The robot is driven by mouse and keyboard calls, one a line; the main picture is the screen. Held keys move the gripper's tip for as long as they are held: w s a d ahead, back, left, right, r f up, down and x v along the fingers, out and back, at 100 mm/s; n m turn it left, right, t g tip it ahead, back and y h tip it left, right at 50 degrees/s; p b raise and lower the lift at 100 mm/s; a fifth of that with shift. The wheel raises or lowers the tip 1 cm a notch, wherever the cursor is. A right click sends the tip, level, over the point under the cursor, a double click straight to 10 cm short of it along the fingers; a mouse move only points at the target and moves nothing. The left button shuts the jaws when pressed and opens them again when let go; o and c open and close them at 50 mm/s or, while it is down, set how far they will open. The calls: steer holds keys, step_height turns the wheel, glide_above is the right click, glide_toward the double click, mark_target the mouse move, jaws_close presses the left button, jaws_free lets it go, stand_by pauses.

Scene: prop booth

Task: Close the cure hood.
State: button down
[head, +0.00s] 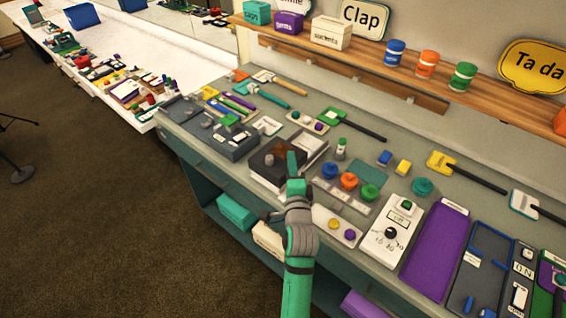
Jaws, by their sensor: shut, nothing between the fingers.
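A low white box (262,182) stands on the grey workbench just left of the middle. It has a dark brown top with a small grey knob (269,158), and a pale raised panel (312,146) shows at its right rear. It looks like the cure hood, but I see no label, and I cannot tell how far open it is. My gripper (292,160) is shut and empty. Its teal fingers point up the picture, over or beside the box's right part, and hide some of it. I cannot tell whether they touch it.
Left of the box is a dark grey unit (222,140). To the right are several coloured knobs (348,181), a white dial box (391,231) and a purple tray (436,250). Paddles (352,125) lie behind. A wooden shelf (410,75) runs along the wall.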

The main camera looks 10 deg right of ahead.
steer(key=s, duration=0.6)
steer(key=s+a, duration=0.1)
steer(key=s, duration=0.2)
steer(key=shift+s+a, duration=0.1)
steer(key=shift+s, duration=0.25)
steer(key=s+a+f+n+g, duration=0.15)
steer(key=s+f+n, duration=0.25)
steer(key=s, duration=0.4)
steer(key=s+a+f+n+y, duration=0.1)
steer(key=s+a+f+n, duration=0.3)
steer(key=s, duration=0.5)
steer(key=s+a+f+n+g, duration=0.1)
steer(key=s+f+n, duration=0.4)
steer(key=s, duration=0.3)
steer(key=s+a+n, duration=0.2)
steer(key=s+n, duration=0.1)
steer(key=s, duration=0.2)
steer(key=s+a+r+n, duration=0.1)
steer(key=s+a+n, duration=0.1)
steer(key=s, duration=0.4)
steer(key=shift+a+n+y, duration=0.35)
steer(key=shift+n+y, duration=0.05)
steer(key=shift+n, duration=0.1)
steer(key=shift+s, duration=0.1)
